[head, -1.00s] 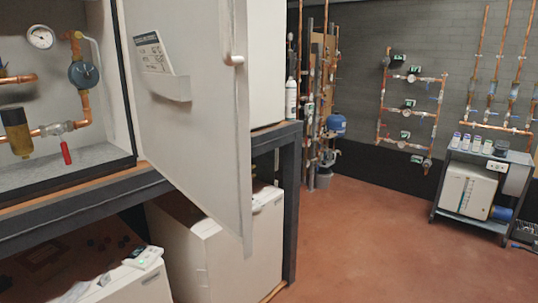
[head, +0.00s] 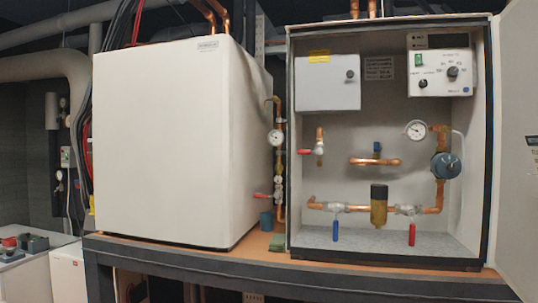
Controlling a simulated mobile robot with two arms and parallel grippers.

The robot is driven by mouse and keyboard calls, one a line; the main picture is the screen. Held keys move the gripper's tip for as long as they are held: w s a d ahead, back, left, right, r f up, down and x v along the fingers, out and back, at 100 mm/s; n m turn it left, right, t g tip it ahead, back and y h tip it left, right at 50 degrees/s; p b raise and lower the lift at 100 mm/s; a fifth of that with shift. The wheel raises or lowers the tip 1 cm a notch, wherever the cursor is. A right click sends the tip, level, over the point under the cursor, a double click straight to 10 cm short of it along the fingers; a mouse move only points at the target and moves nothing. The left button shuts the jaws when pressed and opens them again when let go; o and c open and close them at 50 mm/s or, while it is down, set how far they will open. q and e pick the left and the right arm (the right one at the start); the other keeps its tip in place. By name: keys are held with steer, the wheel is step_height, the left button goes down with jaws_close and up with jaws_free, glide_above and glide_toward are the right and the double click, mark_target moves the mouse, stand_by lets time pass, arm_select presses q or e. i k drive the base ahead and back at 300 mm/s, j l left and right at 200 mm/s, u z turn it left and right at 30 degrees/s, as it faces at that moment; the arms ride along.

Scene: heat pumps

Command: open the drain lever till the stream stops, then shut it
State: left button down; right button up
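Several lever valves show in the head view, and I cannot tell for certain which is the drain lever. A red lever (head: 263,196) sticks out left from the vertical copper pipe between the white unit and the open cabinet, above a small blue-grey cup (head: 266,221). Another red lever (head: 305,152) points left on a short pipe stub inside the cabinet. On the cabinet's lower pipe, a blue lever (head: 336,231) and a red lever (head: 412,234) hang straight down. No stream of water can be made out. Neither of my grippers is in view.
A large white unit (head: 165,145) stands left of the cabinet (head: 290,130) on a dark-framed bench (head: 220,262). The cabinet door (head: 515,170) stands open at the right. Gauges, a brass filter (head: 379,212) and a control panel (head: 441,72) are inside.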

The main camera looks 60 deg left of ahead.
mark_target(318, 151)
steer(key=u, duration=1.5)
steer(key=i+l+z, duration=0.2)
steer(key=l, duration=0.25)
steer(key=k, duration=0.1)
